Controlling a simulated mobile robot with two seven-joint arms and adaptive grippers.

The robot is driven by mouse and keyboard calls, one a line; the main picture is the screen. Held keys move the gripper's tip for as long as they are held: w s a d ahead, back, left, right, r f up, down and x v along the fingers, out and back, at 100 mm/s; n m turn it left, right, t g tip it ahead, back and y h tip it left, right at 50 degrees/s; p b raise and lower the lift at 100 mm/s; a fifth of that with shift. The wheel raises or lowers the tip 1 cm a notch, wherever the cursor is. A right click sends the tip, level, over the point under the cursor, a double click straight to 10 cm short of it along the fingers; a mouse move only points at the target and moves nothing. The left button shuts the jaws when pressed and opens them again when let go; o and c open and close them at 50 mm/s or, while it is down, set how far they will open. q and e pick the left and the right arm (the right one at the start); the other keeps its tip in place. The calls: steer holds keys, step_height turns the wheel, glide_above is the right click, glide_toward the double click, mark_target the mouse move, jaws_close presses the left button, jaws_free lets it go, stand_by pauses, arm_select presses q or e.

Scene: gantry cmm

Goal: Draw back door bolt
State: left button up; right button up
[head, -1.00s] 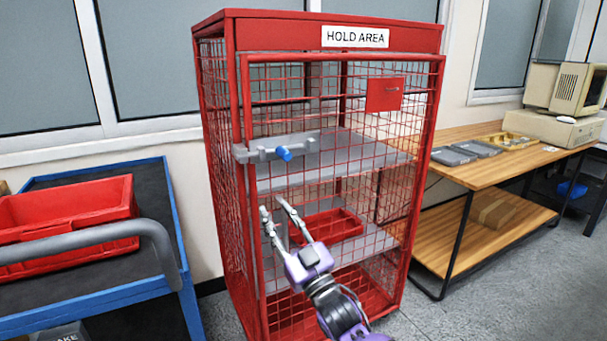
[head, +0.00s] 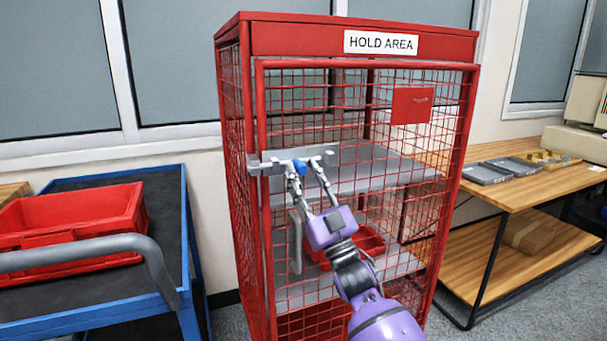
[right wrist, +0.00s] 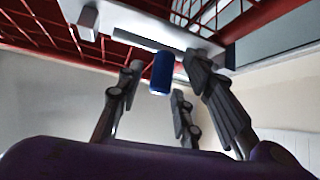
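The door bolt (head: 268,164) is a grey bar with a blue knob (head: 300,166), on the left side of the red mesh door of the cage marked HOLD AREA. My right gripper (head: 307,172) is raised to the bolt, its fingers open with the blue knob close to them. In the right wrist view the blue knob (right wrist: 162,74) hangs down between the spread fingers, with a visible gap around it. The grey bolt plate (right wrist: 150,35) shows above it. My left gripper is not in view.
A grey door handle (head: 296,243) stands just below the bolt, left of my right wrist. A blue trolley (head: 185,290) with a red crate (head: 75,215) is at the left. A wooden bench (head: 520,190) is at the right.

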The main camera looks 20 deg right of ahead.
steer(key=shift+w+r, duration=0.2)
steer(key=shift+w, duration=0.05)
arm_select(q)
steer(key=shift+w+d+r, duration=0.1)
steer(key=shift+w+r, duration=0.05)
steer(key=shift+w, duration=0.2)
arm_select(e)
jaws_close()
arm_select(q)
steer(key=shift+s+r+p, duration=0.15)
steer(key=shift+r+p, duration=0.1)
steer(key=shift+p, duration=0.1)
arm_select(e)
steer(key=d, duration=0.5)
steer(key=shift+w+d+r, duration=0.1)
steer(key=shift+h, duration=0.3)
